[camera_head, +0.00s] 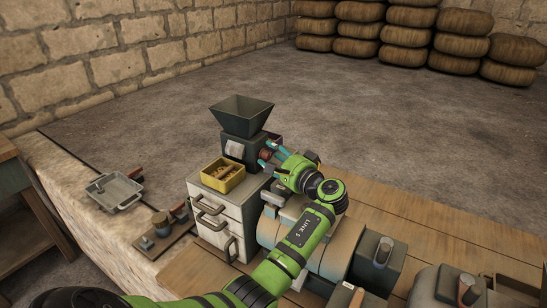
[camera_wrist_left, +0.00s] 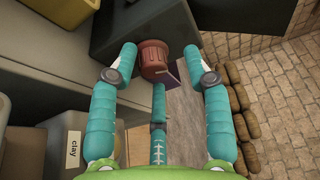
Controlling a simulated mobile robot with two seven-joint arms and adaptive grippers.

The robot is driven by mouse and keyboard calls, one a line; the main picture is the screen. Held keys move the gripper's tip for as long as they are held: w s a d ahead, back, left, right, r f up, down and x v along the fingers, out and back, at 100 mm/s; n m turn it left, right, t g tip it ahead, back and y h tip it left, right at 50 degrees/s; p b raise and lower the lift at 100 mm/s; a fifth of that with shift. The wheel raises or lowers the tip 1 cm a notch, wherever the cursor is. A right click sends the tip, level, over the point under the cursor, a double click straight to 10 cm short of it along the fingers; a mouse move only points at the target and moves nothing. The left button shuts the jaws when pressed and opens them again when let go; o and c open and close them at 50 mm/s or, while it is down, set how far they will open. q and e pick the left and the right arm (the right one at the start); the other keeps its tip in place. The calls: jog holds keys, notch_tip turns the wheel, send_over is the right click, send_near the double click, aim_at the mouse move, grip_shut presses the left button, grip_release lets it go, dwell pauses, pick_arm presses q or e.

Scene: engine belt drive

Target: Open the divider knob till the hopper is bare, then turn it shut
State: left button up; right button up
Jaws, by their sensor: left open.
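The dark hopper (camera_head: 241,117) sits on top of the divider, a dark box body (camera_head: 233,158) on the white drawer cabinet. Its inner walls show at the rim, but its bottom is hidden, so I cannot tell what is inside. The ribbed red-brown divider knob (camera_wrist_left: 154,58) sticks out of the divider's side. My left gripper (camera_head: 268,154) is open at that side. In the left wrist view its teal fingers (camera_wrist_left: 160,68) are spread around the knob, with no clear grip on it. My right gripper is not in view.
A yellow tray (camera_head: 222,184) with small tan pieces stands before the divider. A grey metal tray (camera_head: 115,193) lies on the stone ledge at left. A grey drum-shaped machine (camera_head: 322,248) stands close under my left arm. Stacked sacks (camera_head: 405,37) line the back wall.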

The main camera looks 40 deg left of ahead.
pick_arm(q)
notch_tip(320, 180, up, 10)
jog(key=shift+d+f, duration=0.1)
dwell(0.4)
jog(key=shift+f, duration=0.1)
jog(key=shift+c, duration=1.3)
jog(key=d+f+m, duration=0.2)
jog(key=d+f+m+g+h+b, duration=0.1)
jog(key=d+f, duration=0.1)
jog(key=f, duration=0.1)
jog(key=s+d+f+m+h, duration=0.1)
jog(key=d+f+m, duration=0.1)
jog(key=shift+d+f+m+g+b, duration=0.2)
jog(key=shift+f+m+g+b, duration=0.1)
jog(key=shift+g+b, duration=0.1)
jog(key=shift+f, duration=0.15)
jog(key=p+x, duration=0.2)
jog(key=x, duration=0.4)
jog(key=shift+s+a, duration=0.1)
jog(key=shift+s, duration=0.05)
jog(key=shift+a+f, duration=0.15)
jog(key=shift+a, duration=0.25)
